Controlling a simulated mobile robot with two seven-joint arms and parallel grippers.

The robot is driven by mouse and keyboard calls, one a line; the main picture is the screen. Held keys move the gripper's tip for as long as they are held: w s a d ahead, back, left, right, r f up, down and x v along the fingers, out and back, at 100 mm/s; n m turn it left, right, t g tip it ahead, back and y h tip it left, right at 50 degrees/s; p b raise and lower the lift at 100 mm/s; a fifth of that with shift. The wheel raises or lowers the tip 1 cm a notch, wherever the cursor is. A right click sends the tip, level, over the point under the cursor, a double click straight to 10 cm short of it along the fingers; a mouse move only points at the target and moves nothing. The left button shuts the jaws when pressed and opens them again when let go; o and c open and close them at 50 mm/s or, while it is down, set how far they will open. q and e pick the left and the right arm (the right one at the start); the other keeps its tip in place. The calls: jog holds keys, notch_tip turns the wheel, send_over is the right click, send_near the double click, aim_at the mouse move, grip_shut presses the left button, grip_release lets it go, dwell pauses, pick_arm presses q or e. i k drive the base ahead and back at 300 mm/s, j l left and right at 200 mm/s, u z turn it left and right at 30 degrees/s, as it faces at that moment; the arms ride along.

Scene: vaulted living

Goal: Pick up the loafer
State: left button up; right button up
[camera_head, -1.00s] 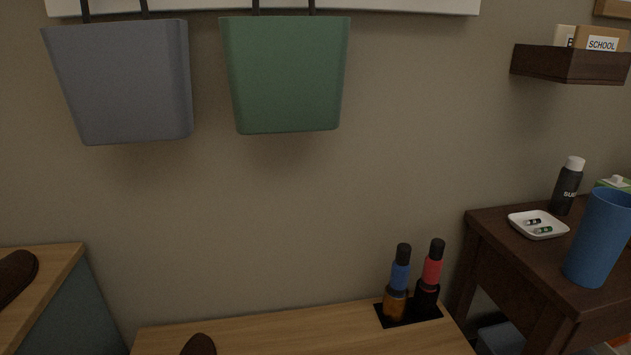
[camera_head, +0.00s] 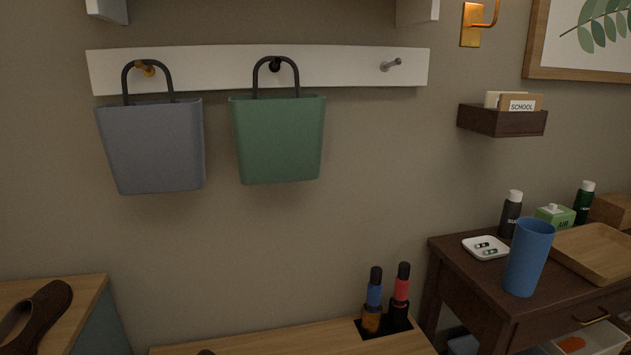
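A dark brown loafer (camera_head: 42,316) lies on a wooden surface (camera_head: 92,292) at the lower left, cut off by the left edge. The tip of another dark brown thing (camera_head: 206,352) just shows at the bottom edge, above the light wooden top (camera_head: 290,340); too little of it shows to tell whether it is a shoe. Neither of my grippers is in view.
Grey (camera_head: 152,148) and green (camera_head: 280,140) bags hang from a white peg rail (camera_head: 340,68). Two bottles (camera_head: 373,300) (camera_head: 401,297) stand in a black recess. A dark side table (camera_head: 470,262) at right holds a blue cup (camera_head: 528,258), white dish (camera_head: 486,248) and wooden tray (camera_head: 592,250).

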aim_at(25, 325)
jog(key=u, duration=1.6)
